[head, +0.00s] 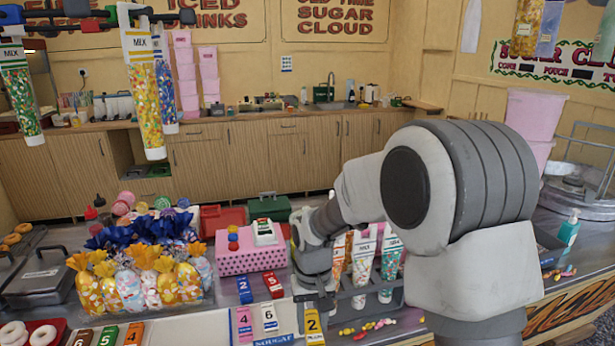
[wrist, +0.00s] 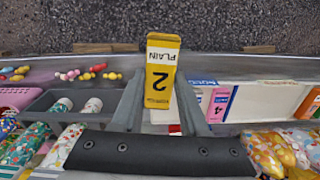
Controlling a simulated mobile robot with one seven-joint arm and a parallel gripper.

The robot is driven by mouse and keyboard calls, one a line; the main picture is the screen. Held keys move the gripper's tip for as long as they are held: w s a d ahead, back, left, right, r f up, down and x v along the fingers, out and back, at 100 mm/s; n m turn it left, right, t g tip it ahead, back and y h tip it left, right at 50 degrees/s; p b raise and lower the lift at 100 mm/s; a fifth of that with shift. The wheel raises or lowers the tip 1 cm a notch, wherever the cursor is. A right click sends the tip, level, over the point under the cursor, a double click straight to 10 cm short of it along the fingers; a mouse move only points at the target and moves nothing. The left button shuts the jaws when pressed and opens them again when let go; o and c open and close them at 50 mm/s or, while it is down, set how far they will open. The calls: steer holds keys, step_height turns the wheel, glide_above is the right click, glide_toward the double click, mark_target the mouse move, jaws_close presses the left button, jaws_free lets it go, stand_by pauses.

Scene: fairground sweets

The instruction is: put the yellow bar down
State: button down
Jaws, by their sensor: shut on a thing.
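The yellow bar (head: 314,325), marked 2 and PLAIN, is at the front of the counter, right of the white bar marked 6 (head: 269,317). My gripper (head: 315,296) is shut on it. In the wrist view the yellow bar (wrist: 161,72) sits between the two grey fingers of my gripper (wrist: 160,104), its far end sticking out past them. I cannot tell whether the bar touches the surface below. A pink bar marked 4 (head: 244,324) lies left of the white one; a blue bar (head: 244,290) and a red bar (head: 273,285) lie behind.
A grey rack of sweet tubes (head: 372,298) stands close right of my gripper. Loose sweets (head: 366,328) lie in front of it. A pink dotted box (head: 250,261) stands behind the bars, and wrapped sweet bags (head: 130,289) fill the left. A blue NOUGAT label (head: 273,341) is at the front edge.

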steer(key=w+d+m, duration=0.2)
steer(key=d, duration=1)
steer(key=s+f, duration=0.4)
steer(key=f, duration=0.1)
steer(key=shift+d+f, duration=0.25)
steer(key=shift+d, duration=0.2)
